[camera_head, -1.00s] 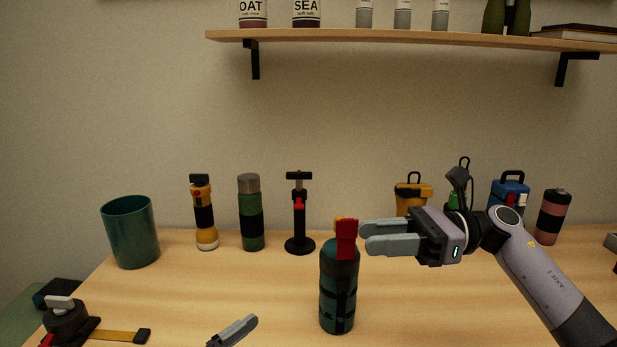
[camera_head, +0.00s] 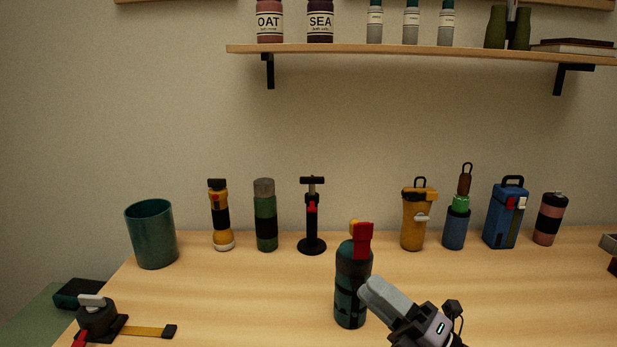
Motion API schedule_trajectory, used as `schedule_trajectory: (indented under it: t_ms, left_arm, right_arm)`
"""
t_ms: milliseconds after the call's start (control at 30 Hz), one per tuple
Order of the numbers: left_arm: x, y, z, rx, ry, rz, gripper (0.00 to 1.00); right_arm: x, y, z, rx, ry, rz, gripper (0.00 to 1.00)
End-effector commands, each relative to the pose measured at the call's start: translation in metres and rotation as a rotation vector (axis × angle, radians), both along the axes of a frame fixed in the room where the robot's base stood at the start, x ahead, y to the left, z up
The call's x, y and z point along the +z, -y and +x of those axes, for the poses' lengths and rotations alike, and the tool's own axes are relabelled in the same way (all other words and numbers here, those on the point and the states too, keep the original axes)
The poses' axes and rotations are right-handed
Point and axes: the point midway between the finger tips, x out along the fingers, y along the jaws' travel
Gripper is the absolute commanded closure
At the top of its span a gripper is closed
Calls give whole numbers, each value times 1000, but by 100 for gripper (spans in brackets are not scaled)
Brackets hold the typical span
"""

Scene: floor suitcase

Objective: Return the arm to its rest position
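My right gripper (camera_head: 374,294) is low in the head view, just right of the dark teal bottle with a red and yellow top (camera_head: 351,283). Its fingers point up and left, and one finger overlaps the bottle's right edge in the picture; whether they touch I cannot tell. The fingers line up one behind the other, so the gap between them is hidden. The bottle stands upright on the wooden table (camera_head: 260,300). My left gripper is not in this view.
A teal cup (camera_head: 151,235), a yellow flashlight (camera_head: 220,215), a green flask (camera_head: 265,215) and a pump (camera_head: 312,217) stand at the back. A yellow bottle (camera_head: 413,220), a blue case (camera_head: 506,214) and others stand back right. A strapped device (camera_head: 97,318) lies front left. The table's middle left is clear.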

Motion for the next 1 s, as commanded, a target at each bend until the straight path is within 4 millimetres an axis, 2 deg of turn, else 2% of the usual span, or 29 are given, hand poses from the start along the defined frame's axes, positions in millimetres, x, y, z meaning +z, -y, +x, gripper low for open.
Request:
schedule_trajectory:
  t_ms: [100, 267, 367, 467, 600, 700, 800, 900, 1000]
  left_arm:
    - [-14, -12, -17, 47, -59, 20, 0]
    - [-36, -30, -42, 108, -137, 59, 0]
    - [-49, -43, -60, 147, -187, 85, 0]
    - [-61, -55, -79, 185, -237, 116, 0]
    - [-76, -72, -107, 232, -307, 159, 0]
    - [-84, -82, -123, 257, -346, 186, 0]
    - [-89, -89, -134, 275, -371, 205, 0]
    - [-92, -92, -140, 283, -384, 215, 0]
    - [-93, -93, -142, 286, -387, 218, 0]
  right_arm:
    - [-34, 15, -10, -65, -289, 182, 66]
    - [-89, 40, -33, -164, -672, 433, 66]
    - [-127, 55, -57, -233, -908, 593, 66]
    - [-165, 68, -90, -313, -1139, 755, 66]
    - [-211, 82, -145, -431, -1427, 972, 66]
    - [-233, 87, -182, -508, -1581, 1093, 66]
    - [-247, 90, -208, -564, -1682, 1177, 66]
    - [-253, 91, -222, -594, -1733, 1220, 66]
    - [-256, 91, -226, -604, -1748, 1234, 66]
